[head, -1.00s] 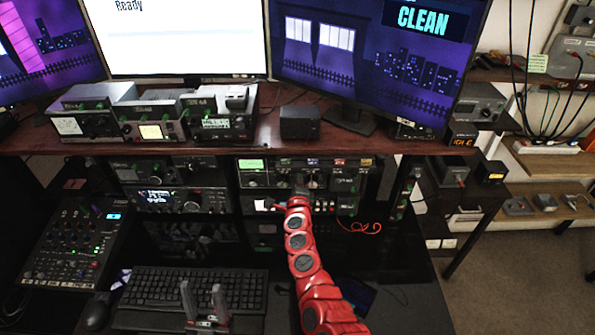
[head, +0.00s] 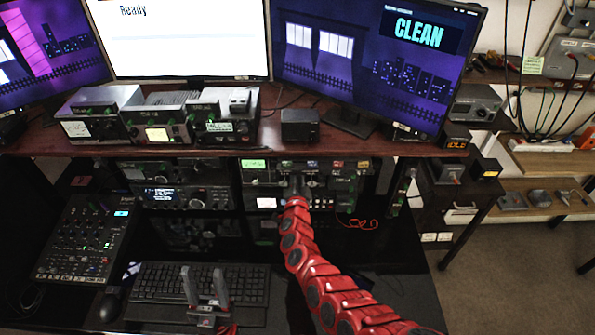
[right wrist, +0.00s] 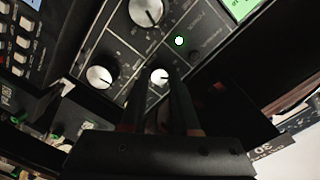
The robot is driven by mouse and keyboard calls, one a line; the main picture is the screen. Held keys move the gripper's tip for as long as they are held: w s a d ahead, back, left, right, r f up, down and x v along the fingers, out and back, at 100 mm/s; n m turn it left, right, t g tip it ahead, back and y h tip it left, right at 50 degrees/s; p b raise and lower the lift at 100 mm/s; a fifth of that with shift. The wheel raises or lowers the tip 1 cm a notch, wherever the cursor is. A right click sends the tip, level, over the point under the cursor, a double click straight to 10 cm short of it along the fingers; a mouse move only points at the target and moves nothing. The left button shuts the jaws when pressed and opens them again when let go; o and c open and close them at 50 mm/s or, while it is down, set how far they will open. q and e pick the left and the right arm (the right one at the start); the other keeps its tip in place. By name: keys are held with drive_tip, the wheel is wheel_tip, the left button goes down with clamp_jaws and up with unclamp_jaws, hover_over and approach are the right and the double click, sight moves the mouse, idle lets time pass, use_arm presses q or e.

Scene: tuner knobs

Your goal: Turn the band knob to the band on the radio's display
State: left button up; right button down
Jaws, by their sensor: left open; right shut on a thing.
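The radio (head: 262,179) is a dark unit under the desk shelf, with a small lit green display (head: 253,164) whose text is too small to read. The display's edge also shows in the right wrist view (right wrist: 243,8). My right gripper (head: 296,186) is at the radio's front. In the right wrist view its dark fingers reach to either side of a small white-faced knob (right wrist: 158,75) and are shut on it. I cannot read its label. A larger knob (right wrist: 146,11) and another knob (right wrist: 100,77) sit beside it. My left gripper (head: 205,287) is open and empty above the keyboard.
The keyboard (head: 160,280) lies under my left gripper, with a mixer (head: 85,240) to its left. Another radio (head: 185,197) is left of the radio. A red cable (head: 360,224) hangs right of my right gripper. The shelf edge (head: 200,150) runs above.

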drive_tip(key=shift+f+n+p, duration=0.1)
drive_tip(key=shift+n+p, duration=0.25)
drive_tip(key=shift+n, duration=0.55)
drive_tip(key=c, duration=0.7)
unclamp_jaws()
drive_tip(key=shift+o, duration=0.2)
drive_tip(key=s+b, duration=0.3)
drive_tip(key=s, duration=1.4)
drive_tip(key=shift+s+a+r, duration=0.15)
drive_tip(key=shift+s+r, duration=0.05)
drive_tip(key=shift+r, duration=0.15)
